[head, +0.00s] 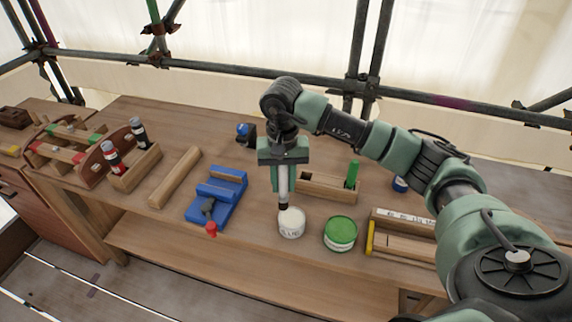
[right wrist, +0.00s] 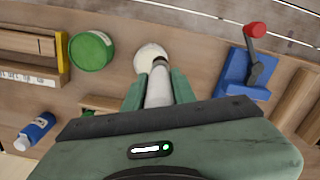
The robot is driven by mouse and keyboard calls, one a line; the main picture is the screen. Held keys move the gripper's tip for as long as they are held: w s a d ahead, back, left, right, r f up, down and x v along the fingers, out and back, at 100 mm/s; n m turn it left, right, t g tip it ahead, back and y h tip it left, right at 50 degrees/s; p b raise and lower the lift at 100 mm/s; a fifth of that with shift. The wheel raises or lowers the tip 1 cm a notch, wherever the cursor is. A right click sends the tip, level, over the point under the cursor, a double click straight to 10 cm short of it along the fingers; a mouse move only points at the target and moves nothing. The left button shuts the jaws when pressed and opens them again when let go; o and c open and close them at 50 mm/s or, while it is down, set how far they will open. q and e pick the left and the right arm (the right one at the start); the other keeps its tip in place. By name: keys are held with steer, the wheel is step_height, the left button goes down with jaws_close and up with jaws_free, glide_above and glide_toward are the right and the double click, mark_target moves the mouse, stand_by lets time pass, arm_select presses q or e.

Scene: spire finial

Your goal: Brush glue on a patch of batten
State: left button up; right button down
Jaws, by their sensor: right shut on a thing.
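My right gripper (head: 281,180) is shut on a brush (head: 283,190) with a pale handle and a dark lower end. The brush points down, with its end at the white glue pot (head: 291,224); I cannot tell how far it reaches in. The right wrist view shows the brush (right wrist: 159,88) between the fingers (right wrist: 158,80), with the glue pot (right wrist: 149,58) just beyond. A plain wooden bar (head: 174,177), perhaps the batten, lies on the bench left of the blue vise (head: 215,200). My left gripper is not in view.
A green tin (head: 340,234) stands right of the glue pot. A wooden box (head: 328,188) is behind it, and a tray (head: 400,240) lies to the right. A bottle rack (head: 135,168) and toolbox (head: 75,150) stand left. Scaffold poles run behind the bench.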

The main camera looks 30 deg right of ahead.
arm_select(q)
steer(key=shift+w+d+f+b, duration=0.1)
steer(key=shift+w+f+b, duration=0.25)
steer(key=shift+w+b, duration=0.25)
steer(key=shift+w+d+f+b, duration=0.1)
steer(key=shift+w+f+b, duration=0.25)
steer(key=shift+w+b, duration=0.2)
arm_select(e)
steer(key=d+f+m, duration=0.1)
steer(key=d+f, duration=0.2)
steer(key=f, duration=0.3)
steer(key=shift+w+f, duration=0.2)
steer(key=shift+w, duration=0.1)
arm_select(q)
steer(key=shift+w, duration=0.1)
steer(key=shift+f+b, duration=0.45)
steer(key=shift+b, duration=0.05)
arm_select(e)
steer(key=shift+d+f, duration=0.1)
steer(key=shift+f, duration=0.4)
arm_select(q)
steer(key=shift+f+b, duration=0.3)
arm_select(e)
steer(key=shift+s+f, duration=0.1)
stand_by(0.8)
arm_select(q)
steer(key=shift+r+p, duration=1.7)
arm_select(e)
step_height(320, 180, up, 7)
